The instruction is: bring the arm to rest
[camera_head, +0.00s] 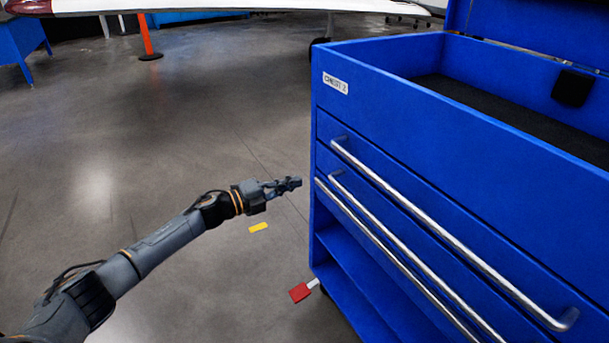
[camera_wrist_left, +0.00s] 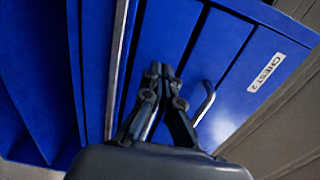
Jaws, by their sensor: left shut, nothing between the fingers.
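My left arm reaches in from the left in the head view. Its gripper (camera_head: 292,184) is shut and empty, just left of the front corner of the blue tool chest (camera_head: 440,140). In the left wrist view the shut fingertips (camera_wrist_left: 158,72) appear in front of the chest's drawer fronts, near a silver drawer handle (camera_wrist_left: 205,103). I cannot tell how far apart the fingers and the chest are. My right gripper is in neither view.
The chest, labelled "CHEST 2" (camera_head: 335,83), has its lid up and long silver handles (camera_head: 450,240). A red tag-like object (camera_head: 300,292) is by its lower corner. A yellow piece (camera_head: 258,227) shows on the floor. Open grey floor (camera_head: 170,120) lies to the left. An orange post (camera_head: 146,38) stands behind.

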